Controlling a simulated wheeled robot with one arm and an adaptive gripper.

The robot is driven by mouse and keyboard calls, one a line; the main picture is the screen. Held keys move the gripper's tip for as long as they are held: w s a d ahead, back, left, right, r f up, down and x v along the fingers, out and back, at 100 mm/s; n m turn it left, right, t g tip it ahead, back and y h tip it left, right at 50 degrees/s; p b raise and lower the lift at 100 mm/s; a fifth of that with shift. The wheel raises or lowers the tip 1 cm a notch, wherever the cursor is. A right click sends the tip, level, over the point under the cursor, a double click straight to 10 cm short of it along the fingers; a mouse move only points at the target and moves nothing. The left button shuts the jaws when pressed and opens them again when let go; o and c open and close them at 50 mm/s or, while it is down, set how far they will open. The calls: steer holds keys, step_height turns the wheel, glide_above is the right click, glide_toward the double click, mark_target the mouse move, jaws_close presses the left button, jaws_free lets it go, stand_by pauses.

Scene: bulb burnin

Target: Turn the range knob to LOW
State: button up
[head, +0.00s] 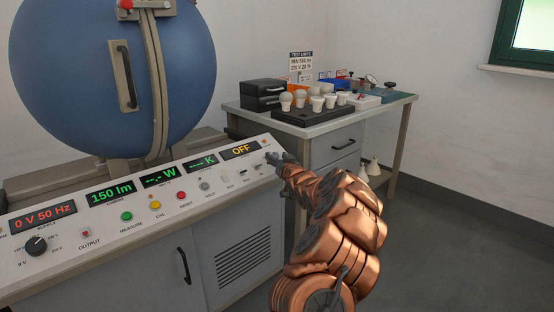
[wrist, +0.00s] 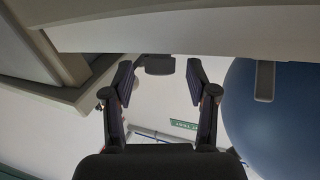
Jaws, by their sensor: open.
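The console panel (head: 130,215) runs along the left in the head view. My gripper (head: 275,158) is over its right end, beside the display reading OFF (head: 241,151). In the wrist view my gripper (wrist: 160,78) is open, with one finger on each side of a small dark knob (wrist: 159,65) on the pale panel face. There is a gap between the knob and each finger. This is likely the range knob; its label and pointer cannot be read. In the head view my gripper hides that spot.
A black pointer knob (head: 36,244) sits at the panel's left end. Green (head: 126,216), yellow (head: 155,205) and red (head: 182,195) buttons line the panel. A blue sphere (head: 75,75) stands behind. A bench (head: 362,122) holds a bulb tray (head: 300,117) at the back right.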

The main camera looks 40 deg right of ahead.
steer(key=shift+c, duration=0.3)
jaws_close()
